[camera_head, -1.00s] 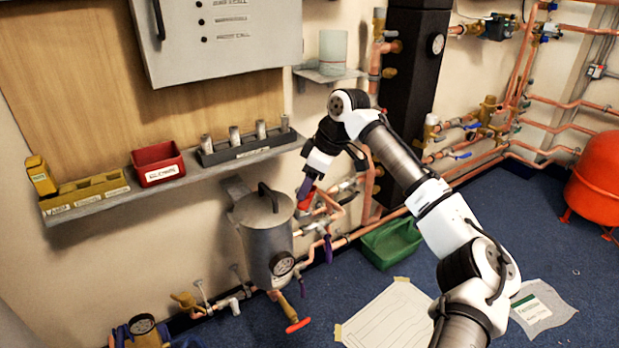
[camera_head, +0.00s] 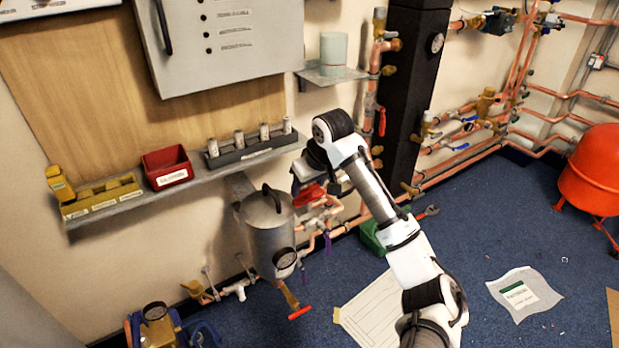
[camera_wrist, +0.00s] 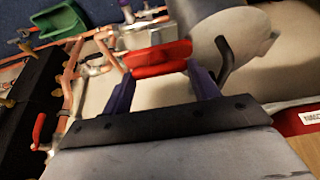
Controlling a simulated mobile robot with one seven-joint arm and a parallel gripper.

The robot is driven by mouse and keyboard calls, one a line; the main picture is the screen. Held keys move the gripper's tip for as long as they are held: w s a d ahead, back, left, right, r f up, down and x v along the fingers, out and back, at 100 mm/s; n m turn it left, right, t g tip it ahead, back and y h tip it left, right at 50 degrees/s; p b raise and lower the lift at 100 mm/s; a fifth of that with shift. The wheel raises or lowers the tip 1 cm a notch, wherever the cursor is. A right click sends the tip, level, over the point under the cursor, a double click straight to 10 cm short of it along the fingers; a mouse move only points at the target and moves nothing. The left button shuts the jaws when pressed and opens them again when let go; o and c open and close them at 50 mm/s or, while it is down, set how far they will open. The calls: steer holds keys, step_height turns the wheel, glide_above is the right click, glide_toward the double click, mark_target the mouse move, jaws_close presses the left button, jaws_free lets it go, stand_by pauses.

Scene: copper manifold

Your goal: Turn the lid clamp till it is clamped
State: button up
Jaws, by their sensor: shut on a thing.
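The grey cylindrical pot (camera_head: 266,236) hangs at the wall, with a lid and a black lid handle (camera_head: 272,197). A red handle (camera_head: 308,195), which looks like the lid clamp, is beside the pot's lid on its right. In the wrist view the red handle (camera_wrist: 158,59) lies crosswise between the two purple fingers of my gripper (camera_wrist: 160,72), touching both, close to the pot (camera_wrist: 245,35). My gripper is shut on it. In the head view my wrist hides part of the handle, and the clamp's seating is not clear.
Copper pipes (camera_head: 340,228) run along the wall to the right of the pot. A shelf (camera_head: 200,180) with a red bin (camera_head: 168,166) is to the left. A green tray (camera_head: 371,237) lies on the floor behind my arm. A gauge (camera_head: 285,258) sits on the pot's front.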

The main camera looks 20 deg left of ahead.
stand_by(0.6)
steer(key=o, duration=1)
steer(key=p+v, duration=0.1)
steer(key=v, duration=1.2)
steer(key=shift+s+d+r, duration=0.1)
steer(key=shift+s+r, duration=0.05)
steer(key=shift+r, duration=0.2)
